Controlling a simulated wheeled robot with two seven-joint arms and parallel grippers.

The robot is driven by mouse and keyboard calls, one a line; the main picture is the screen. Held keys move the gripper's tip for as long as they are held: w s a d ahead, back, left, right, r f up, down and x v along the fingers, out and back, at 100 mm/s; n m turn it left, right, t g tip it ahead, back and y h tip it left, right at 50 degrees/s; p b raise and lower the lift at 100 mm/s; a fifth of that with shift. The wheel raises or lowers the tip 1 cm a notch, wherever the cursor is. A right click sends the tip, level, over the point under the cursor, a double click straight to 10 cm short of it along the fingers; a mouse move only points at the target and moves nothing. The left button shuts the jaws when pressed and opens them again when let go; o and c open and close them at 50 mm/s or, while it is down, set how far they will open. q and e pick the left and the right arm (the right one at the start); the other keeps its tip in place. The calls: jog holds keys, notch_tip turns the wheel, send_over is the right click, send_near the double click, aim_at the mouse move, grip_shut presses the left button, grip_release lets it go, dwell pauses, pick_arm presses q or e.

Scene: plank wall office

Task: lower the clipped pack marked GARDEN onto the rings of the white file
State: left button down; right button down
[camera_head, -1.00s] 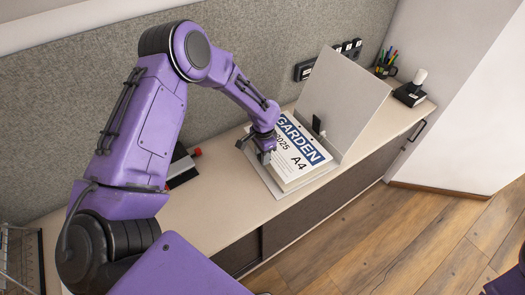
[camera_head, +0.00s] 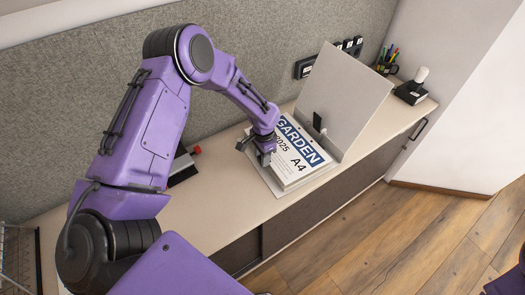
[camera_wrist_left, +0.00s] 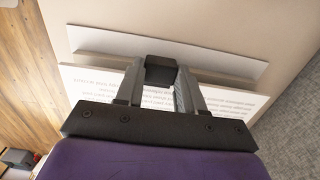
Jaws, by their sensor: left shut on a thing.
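The pack marked GARDEN (camera_head: 297,160), with a blue band and "2025" and "A4" print, lies over the base of the open white file (camera_head: 342,100), whose cover stands up behind it. My left gripper (camera_head: 265,157) is at the pack's left edge. In the left wrist view the gripper (camera_wrist_left: 161,75) is shut on a black clip (camera_wrist_left: 161,70) at the edge of the pack (camera_wrist_left: 85,80). The file's base (camera_wrist_left: 100,42) shows beyond the pack. The rings are hidden, and I cannot tell whether the pack touches them. My right gripper is out of view.
On the cabinet top (camera_head: 215,205), a black item with a red end (camera_head: 183,165) lies left of the file. A pen holder (camera_head: 386,67) and a black stand with a white knob (camera_head: 412,87) stand at the far right. The grey partition (camera_head: 270,40) runs behind.

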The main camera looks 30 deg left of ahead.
pick_arm(q)
jog(key=shift+f+b, duration=0.7)
jog(key=shift+f, duration=0.5)
jog(key=c, duration=0.6)
grip_release()
notch_tip(320, 180, up, 9)
jog(key=shift+w+d+r+b, duration=0.1)
jog(key=shift+r+b, duration=0.1)
jog(key=shift+b, duration=0.6)
jog(key=shift+r, duration=0.6)
jog(key=shift+r, duration=0.1)
